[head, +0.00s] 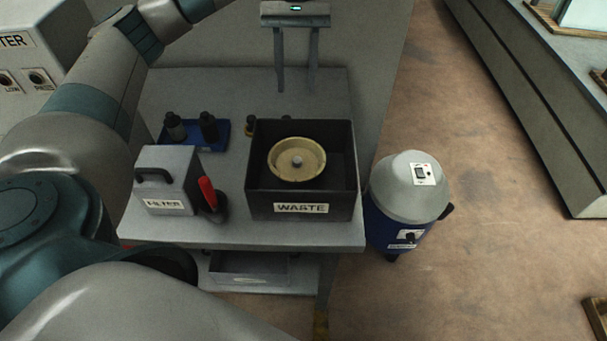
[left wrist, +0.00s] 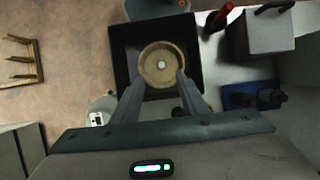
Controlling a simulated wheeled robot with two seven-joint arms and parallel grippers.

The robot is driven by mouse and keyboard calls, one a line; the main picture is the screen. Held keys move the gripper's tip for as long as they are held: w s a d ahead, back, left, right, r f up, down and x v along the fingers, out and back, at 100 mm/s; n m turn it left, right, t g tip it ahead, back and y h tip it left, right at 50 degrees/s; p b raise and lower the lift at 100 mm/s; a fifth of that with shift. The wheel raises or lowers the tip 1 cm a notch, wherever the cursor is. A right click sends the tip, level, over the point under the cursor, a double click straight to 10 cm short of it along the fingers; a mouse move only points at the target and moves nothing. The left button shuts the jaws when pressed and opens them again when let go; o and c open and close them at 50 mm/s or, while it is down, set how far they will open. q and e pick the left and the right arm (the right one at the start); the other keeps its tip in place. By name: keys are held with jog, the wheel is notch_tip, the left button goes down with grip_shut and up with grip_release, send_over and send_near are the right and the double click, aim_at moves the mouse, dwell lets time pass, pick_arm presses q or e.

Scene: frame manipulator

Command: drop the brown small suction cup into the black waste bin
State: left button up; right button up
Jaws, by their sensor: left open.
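The brown suction cup (head: 283,173) is a round tan dish with a grey knob in its middle. It lies within the opening of the black waste bin (head: 264,208), knob up; I cannot tell if it rests on the bin floor. The bin stands on the grey table and has a WASTE label. My left gripper (head: 296,90) is open and empty behind the bin, apart from the cup. In the left wrist view the cup (left wrist: 150,60) shows inside the bin (left wrist: 122,45), beyond the open fingers (left wrist: 160,78). My right gripper is out of view.
A grey FILTER box (head: 165,180) and a red-handled tool (head: 208,192) stand left of the bin. A blue tray (head: 190,143) with dark bottles lies behind the box. A blue and grey vacuum (head: 408,190) stands on the floor to the right.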

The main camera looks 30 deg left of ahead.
pick_arm(q)
jog(key=v, duration=0.6)
jog(key=shift+r, duration=0.1)
dwell(1.1)
